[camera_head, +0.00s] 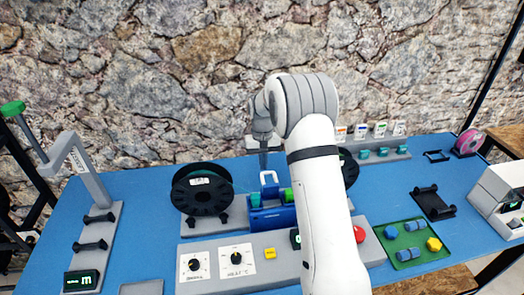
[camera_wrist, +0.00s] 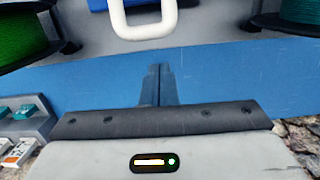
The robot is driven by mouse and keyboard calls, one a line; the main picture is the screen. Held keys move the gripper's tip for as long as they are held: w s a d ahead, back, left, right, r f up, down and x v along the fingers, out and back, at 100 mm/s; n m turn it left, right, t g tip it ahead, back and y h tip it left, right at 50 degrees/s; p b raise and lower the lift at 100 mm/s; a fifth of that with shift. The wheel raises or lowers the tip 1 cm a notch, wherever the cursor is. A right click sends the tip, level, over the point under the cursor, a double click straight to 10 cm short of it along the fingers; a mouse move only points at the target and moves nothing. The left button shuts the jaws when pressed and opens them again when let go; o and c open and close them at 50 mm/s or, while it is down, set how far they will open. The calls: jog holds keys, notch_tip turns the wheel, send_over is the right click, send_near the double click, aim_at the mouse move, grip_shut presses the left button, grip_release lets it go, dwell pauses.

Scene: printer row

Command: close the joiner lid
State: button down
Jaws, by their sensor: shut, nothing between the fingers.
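The joiner (camera_head: 272,216) is a blue block with green parts, on a grey base near the middle of the table. Its lid (camera_head: 270,191) appears raised, with a white loop handle (camera_head: 268,175) at the top; the exact lid angle is hard to tell. My arm hides the joiner's right side. My gripper (camera_head: 263,167) points down at the handle's upper left, its fingers shut and empty. In the wrist view the shut fingers (camera_wrist: 158,70) are below the white handle (camera_wrist: 143,22), with a visible gap between them.
A black spool (camera_head: 201,190) stands left of the joiner; another is partly behind my arm. A grey control panel (camera_head: 215,245) with dials and a yellow button lies in front. A green tray (camera_head: 410,243) is at right. A stone wall stands behind the blue table (camera_head: 140,215).

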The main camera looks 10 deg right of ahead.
jog(key=shift+s+r, duration=0.35)
jog(key=shift+s, duration=0.3)
jog(key=shift+s+r, duration=0.3)
jog(key=shift+s, duration=0.3)
jog(key=shift+s+t+b, duration=0.2)
jog(key=shift+t+b, duration=0.1)
jog(key=shift+b, duration=0.15)
jog(key=shift+r+b, duration=0.15)
jog(key=shift+b, duration=0.15)
